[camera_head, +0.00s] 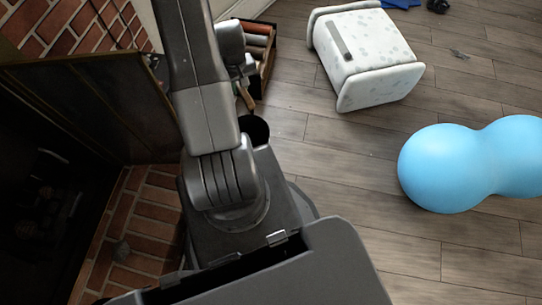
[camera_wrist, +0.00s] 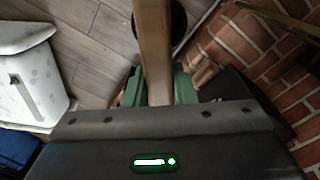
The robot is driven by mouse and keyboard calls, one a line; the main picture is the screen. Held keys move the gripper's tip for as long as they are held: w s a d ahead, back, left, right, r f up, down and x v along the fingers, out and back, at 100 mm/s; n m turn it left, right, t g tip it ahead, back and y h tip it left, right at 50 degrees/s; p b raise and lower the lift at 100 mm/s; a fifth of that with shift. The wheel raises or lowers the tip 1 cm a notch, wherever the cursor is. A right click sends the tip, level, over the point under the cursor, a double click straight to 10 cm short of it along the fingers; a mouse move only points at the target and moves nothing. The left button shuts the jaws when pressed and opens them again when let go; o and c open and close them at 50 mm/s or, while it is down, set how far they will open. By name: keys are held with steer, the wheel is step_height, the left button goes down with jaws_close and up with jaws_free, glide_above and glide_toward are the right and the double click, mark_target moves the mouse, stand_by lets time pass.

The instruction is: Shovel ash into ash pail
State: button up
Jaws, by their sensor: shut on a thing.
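In the wrist view, my gripper (camera_wrist: 155,88) has green fingers shut on a wooden handle (camera_wrist: 153,45). The handle runs away from me toward the top of the picture; the tool's far end is not clearly visible. A dark round shape (camera_wrist: 180,22) shows partly behind the handle. In the head view, a black round opening (camera_head: 256,130), possibly the ash pail, stands beside my arm. A short piece of wooden handle (camera_head: 245,99) shows above it. My arm hides the gripper there.
The dark fireplace (camera_head: 45,190) with its open metal door (camera_head: 110,95) is at the left. A crate of logs (camera_head: 262,50) stands behind my arm. A white patterned stool (camera_head: 368,55) and a blue peanut ball (camera_head: 450,168) lie right, with open wood floor between.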

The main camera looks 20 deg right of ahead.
steer(key=s+d+f+b, duration=0.2)
steer(key=s+f+b, duration=0.3)
steer(key=f+b, duration=0.45)
steer(key=s+d+f+n+b, duration=0.1)
steer(key=s+f+b, duration=0.3)
steer(key=f+b, duration=0.6)
steer(key=s+d+f+b, duration=0.2)
steer(key=s+f+b, duration=0.3)
steer(key=f+b, duration=0.5)
steer(key=w+a+r+g+h+p, duration=0.2)
steer(key=w+r+g+p, duration=1)
steer(key=w+g+p, duration=0.1)
steer(key=shift+w+a+p, duration=0.35)
steer(key=shift+w, duration=0.45)
stand_by(1.3)
